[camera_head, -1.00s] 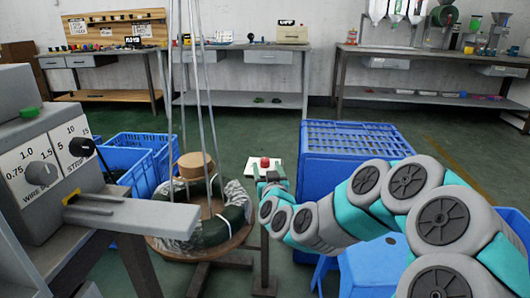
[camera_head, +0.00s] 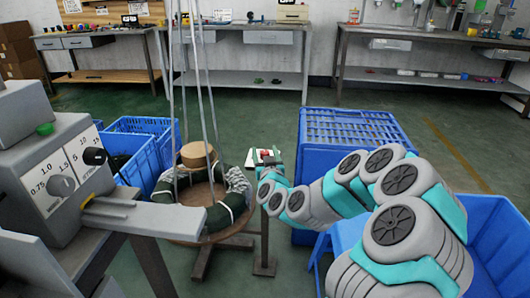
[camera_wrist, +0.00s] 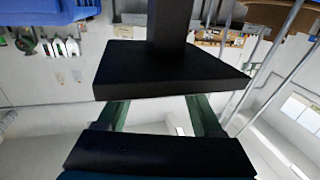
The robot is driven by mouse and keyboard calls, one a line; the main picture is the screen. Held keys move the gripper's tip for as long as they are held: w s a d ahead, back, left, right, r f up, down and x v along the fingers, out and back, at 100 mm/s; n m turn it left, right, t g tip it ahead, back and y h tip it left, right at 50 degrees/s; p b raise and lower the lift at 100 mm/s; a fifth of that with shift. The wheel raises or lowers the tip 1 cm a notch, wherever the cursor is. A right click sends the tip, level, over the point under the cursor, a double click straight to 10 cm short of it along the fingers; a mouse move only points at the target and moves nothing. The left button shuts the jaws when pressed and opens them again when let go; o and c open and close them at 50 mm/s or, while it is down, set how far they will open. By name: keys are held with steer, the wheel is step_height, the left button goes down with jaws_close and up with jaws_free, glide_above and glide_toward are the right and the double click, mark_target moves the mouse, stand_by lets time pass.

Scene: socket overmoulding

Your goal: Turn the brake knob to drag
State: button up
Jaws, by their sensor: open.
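A small red knob (camera_head: 266,153) sits on a white plate (camera_head: 252,157) on top of a thin dark post (camera_head: 265,235), beside the cable coil (camera_head: 220,208). I take this for the brake knob; its marks are too small to read. My gripper (camera_head: 269,166) is at this plate and covers part of it in the head view. In the wrist view, where the room appears upside down, my gripper's two green fingers (camera_wrist: 160,115) are spread apart. A black slab (camera_wrist: 165,72) on a dark post hides their far ends. The knob is hidden there.
A grey machine (camera_head: 60,165) with dials and a projecting arm stands at the left. Blue crates (camera_head: 350,130) stand behind and right of the post, and more (camera_head: 145,125) behind the coil. Thin slanting rods rise around the coil. Green floor is clear toward the back benches.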

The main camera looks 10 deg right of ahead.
jaws_close()
stand_by(0.5)
